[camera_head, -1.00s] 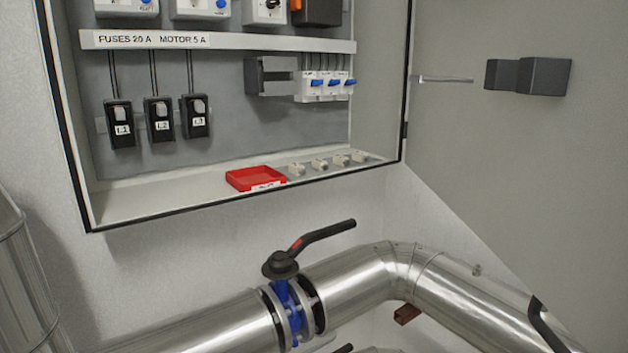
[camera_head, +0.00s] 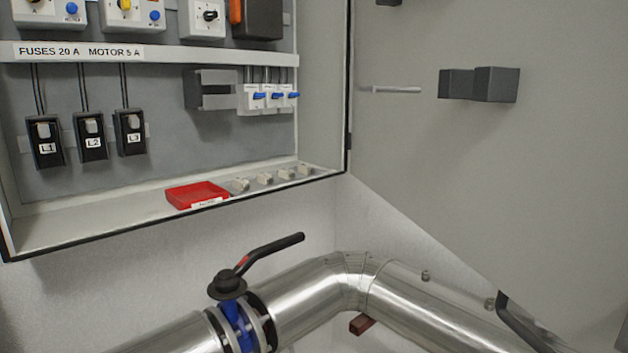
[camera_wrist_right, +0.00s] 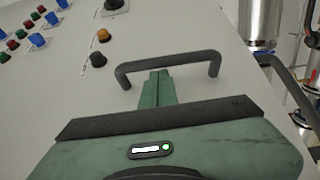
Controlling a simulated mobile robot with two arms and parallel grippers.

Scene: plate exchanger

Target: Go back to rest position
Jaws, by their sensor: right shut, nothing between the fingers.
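My right gripper (camera_wrist_right: 157,76) shows in the right wrist view as a green body with its fingers together and nothing between them. The fingertips appear just below a dark bar handle (camera_wrist_right: 172,63) on a light grey panel (camera_wrist_right: 190,32); I cannot tell if they touch it. Neither of my grippers shows in the head view, and my left gripper is in no view.
The head view shows an open cabinet with fuse holders (camera_head: 91,136), a red tray (camera_head: 197,195) and several small pale parts on its ledge. Below are a black-handled valve (camera_head: 229,285) and a metal pipe (camera_head: 320,287). Push buttons (camera_wrist_right: 98,59) dot the wrist view's panel.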

